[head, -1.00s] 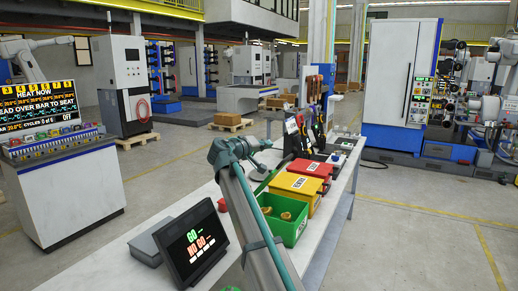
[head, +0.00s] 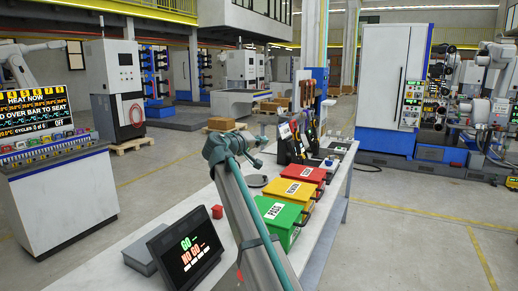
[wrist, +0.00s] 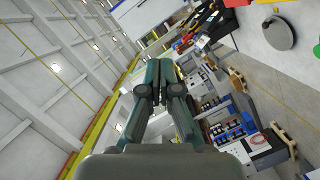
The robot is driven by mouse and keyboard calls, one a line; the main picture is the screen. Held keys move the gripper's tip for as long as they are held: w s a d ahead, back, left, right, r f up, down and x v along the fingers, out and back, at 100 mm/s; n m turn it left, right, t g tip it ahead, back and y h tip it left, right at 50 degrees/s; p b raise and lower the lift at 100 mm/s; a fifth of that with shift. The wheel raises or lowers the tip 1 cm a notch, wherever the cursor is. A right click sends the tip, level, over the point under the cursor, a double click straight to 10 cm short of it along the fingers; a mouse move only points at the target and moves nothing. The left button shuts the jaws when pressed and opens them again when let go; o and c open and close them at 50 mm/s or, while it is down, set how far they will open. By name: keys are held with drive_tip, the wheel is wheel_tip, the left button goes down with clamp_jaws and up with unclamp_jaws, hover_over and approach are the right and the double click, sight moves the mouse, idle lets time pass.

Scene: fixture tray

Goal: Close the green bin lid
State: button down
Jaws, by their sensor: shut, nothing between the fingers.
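The green bin (head: 290,238) stands on the long white bench in the head view, right of my arm. Its green lid (head: 287,207), with a white label, lies down over the top, and the inside is hidden. I cannot tell whether a small gap is left under the lid. My gripper (wrist: 159,68) is shut and empty in the wrist view, pointing out toward the hall. It is apart from the green bin. A sliver of green (wrist: 317,50) shows at the right edge of the wrist view.
A yellow bin (head: 286,190) and a red bin (head: 305,172) stand in line behind the green one, lids down. A GO/NO GO display (head: 186,250) and a grey box (head: 140,256) are left of my arm. A tool rack (head: 300,135) stands farther back.

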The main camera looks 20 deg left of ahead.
drive_tip(key=s+a+r+b, duration=0.1)
drive_tip(key=s+r+b, duration=0.1)
drive_tip(key=s, duration=0.7)
drive_tip(key=shift+s+a+r, duration=0.15)
drive_tip(key=shift+s+a, duration=0.15)
